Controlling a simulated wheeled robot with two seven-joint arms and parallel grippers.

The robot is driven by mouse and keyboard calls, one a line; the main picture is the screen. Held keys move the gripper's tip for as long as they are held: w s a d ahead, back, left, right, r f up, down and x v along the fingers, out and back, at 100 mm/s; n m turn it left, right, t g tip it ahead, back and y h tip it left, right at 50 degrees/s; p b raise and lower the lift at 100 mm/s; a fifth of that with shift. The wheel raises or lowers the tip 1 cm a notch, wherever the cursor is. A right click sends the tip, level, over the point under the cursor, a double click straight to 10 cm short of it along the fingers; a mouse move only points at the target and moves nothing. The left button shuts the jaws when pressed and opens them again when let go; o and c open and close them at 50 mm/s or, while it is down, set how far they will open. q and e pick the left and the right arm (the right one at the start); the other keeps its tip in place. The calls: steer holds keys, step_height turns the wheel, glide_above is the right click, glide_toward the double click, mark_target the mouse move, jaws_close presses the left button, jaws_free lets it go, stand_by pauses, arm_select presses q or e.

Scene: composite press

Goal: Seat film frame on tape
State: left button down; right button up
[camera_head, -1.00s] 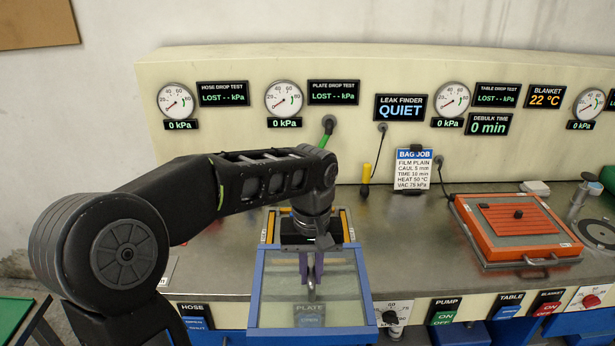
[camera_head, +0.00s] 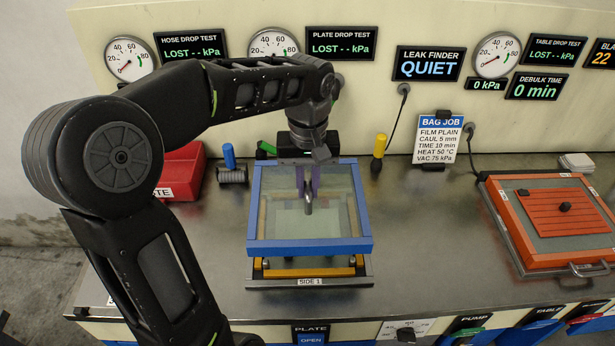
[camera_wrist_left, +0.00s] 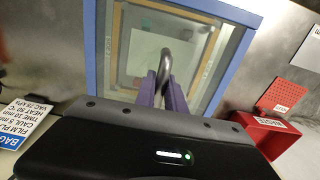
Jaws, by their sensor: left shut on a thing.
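The film frame (camera_head: 310,246) is a blue square frame with a clear film across it. My left gripper (camera_head: 308,198) is shut on the frame's grey loop handle (camera_head: 309,206) at the middle of the film; the handle also shows between the purple fingers in the left wrist view (camera_wrist_left: 165,62). The frame hangs over a plate labelled SIDE 1 (camera_head: 310,282). The plate's yellow tape (camera_head: 280,273) shows below the frame's front edge and through the film. My right gripper is not in view.
A red bin (camera_head: 184,172) stands left of the plate, near a blue-topped cylinder (camera_head: 229,157). A yellow-handled tool (camera_head: 378,150) and the bag job card (camera_head: 438,138) are behind right. An orange framed panel (camera_head: 556,220) is at right. The steel bench (camera_head: 420,250) between is clear.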

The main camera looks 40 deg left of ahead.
arm_select(q)
steer(key=shift+f+b, duration=2.3)
steer(key=shift+f, duration=0.75)
steer(key=shift+f, duration=0.15)
steer(key=shift+f+b, duration=0.3)
steer(key=shift+b, duration=0.05)
steer(key=shift+f, duration=0.2)
steer(key=c, duration=1.3)
jaws_free()
steer(key=shift+s, duration=0.1)
step_height(320, 180, up, 8)
steer(key=shift+f, duration=0.1)
